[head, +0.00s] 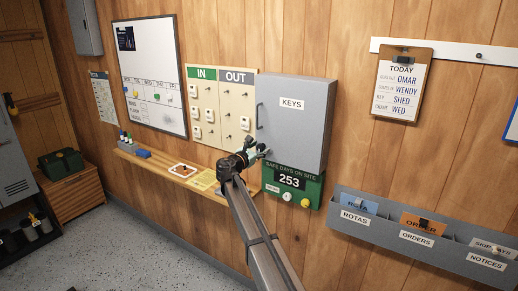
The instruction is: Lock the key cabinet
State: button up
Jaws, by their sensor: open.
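The grey key cabinet (297,132), labelled KEYS, hangs on the wood-panelled wall right of centre. Its door looks closed, with a dark vertical handle (259,116) near its left edge. I cannot make out a lock or key on it. My gripper (262,149) is open, with nothing seen between its fingers. It is in front of the cabinet's lower left corner in the picture, below the handle. I cannot tell whether it touches the cabinet.
Below the cabinet is a green safety-days sign (292,184) reading 253. Left are the IN/OUT board (221,104), a whiteboard (150,80) and a narrow wooden shelf (160,165). Right are a clipboard (402,85) and a grey document rack (420,235). The floor at lower left is clear.

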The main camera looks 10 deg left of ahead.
grip_shut()
